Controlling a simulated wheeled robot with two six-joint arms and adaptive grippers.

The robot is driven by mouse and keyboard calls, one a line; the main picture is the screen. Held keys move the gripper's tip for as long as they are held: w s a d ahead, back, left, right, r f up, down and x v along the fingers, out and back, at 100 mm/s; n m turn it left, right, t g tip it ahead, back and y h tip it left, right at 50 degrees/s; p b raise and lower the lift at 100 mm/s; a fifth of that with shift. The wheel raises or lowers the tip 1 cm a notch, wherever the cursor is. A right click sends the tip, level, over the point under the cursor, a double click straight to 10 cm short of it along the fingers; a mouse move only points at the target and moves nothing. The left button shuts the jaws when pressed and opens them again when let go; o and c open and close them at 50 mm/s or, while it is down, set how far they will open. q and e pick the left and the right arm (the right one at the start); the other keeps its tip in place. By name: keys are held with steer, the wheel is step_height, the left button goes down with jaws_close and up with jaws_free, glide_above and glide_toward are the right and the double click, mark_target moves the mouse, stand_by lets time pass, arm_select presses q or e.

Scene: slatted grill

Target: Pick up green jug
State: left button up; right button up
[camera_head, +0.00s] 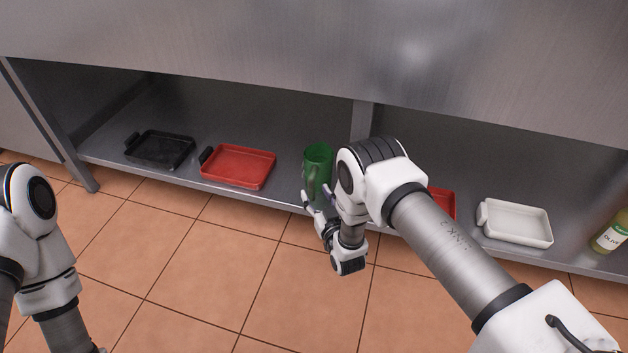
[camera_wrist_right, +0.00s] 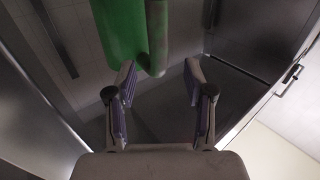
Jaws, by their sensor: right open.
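The green jug (camera_head: 317,160) stands upright on the low metal shelf near the middle post in the head view. Its handle (camera_head: 312,182) faces the front. My right gripper (camera_head: 316,197) is at the jug's front, beside the handle, with its fingers spread. In the right wrist view, the jug's body (camera_wrist_right: 119,30) is at the top left and its handle (camera_wrist_right: 157,40) hangs toward the gap between the open fingers (camera_wrist_right: 160,85). I cannot tell whether a finger touches the jug. My left arm shows at the left edge; its gripper is out of view.
On the shelf (camera_head: 285,192), a black tray (camera_head: 160,149) and a red tray (camera_head: 238,166) lie left of the jug. A partly hidden red tray (camera_head: 441,203), a white tray (camera_head: 515,222) and an oil bottle (camera_head: 611,232) are right. A post (camera_head: 362,117) stands behind my right arm.

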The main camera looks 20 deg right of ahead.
mark_target(313, 186)
steer(key=w+b, duration=0.2)
steer(key=w, duration=0.2)
steer(key=shift+w+f+b, duration=0.1)
steer(key=shift+w+b, duration=0.1)
steer(key=shift+b, duration=0.2)
steer(key=shift+w, duration=0.15)
steer(key=shift+r, duration=0.2)
steer(key=shift+c, duration=0.8)
jaws_close()
steer(key=shift+r+p, duration=0.2)
steer(key=shift+p, duration=0.1)
